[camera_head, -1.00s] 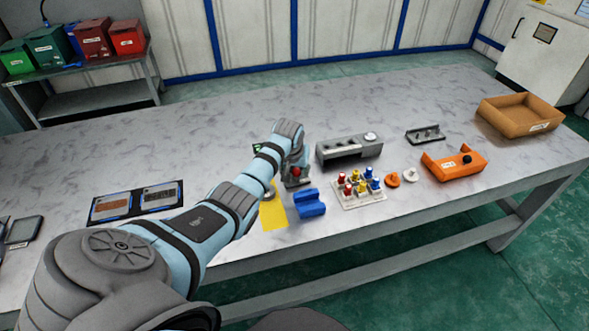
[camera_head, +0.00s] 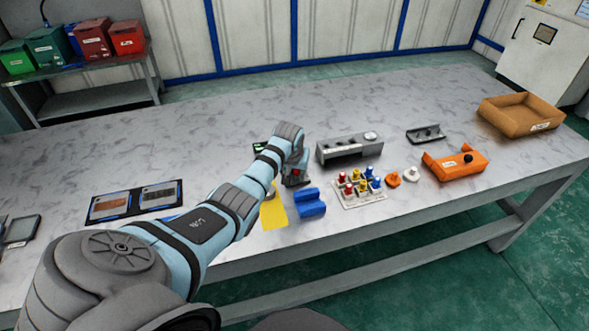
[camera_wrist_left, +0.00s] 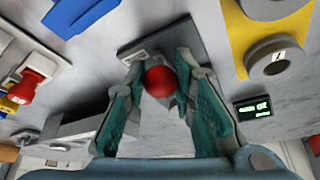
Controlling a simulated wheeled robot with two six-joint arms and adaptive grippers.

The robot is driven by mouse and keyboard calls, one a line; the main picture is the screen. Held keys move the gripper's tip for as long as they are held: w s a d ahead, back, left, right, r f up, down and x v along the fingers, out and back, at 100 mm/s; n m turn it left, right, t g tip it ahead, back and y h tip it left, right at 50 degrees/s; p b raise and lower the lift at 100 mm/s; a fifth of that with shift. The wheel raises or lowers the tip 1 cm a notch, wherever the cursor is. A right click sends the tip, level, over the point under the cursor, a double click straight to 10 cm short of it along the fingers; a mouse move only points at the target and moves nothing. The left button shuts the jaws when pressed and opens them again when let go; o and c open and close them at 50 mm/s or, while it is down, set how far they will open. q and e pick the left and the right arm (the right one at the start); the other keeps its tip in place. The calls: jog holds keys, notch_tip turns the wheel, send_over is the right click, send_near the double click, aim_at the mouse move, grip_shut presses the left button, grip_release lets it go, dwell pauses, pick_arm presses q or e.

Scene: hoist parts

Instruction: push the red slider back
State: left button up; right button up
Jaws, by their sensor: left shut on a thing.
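The red slider shows in the left wrist view as a round red knob (camera_wrist_left: 160,81) on a dark grey base (camera_wrist_left: 150,50). My left gripper (camera_wrist_left: 160,66) has a finger on each side of the knob and is shut on it. In the head view, my left gripper (camera_head: 296,172) is low over the table, and only a little red shows between its fingers. The grey base (camera_head: 296,184) shows just below; the fingers hide the rest. My right gripper is not in view.
A blue block (camera_head: 310,203) and a yellow mat (camera_head: 273,213) lie close by. A grey ring (camera_wrist_left: 274,58) sits on the mat. A rack of coloured pegs (camera_head: 375,198), a grey fixture (camera_head: 347,150) and an orange part (camera_head: 470,168) stand to the right.

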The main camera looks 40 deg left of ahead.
pick_arm(q)
jog(key=shift+w+a+b, duration=0.15)
jog(key=shift+a+b, duration=0.1)
jog(key=shift+b, duration=0.1)
jog(key=shift+r, duration=0.1)
dwell(0.8)
jog(key=o, duration=0.6)
jog(key=shift+o, duration=1.2)
jog(key=shift+w+a, duration=0.1)
notch_tip(320, 180, up, 7)
jog(key=p, duration=0.8)
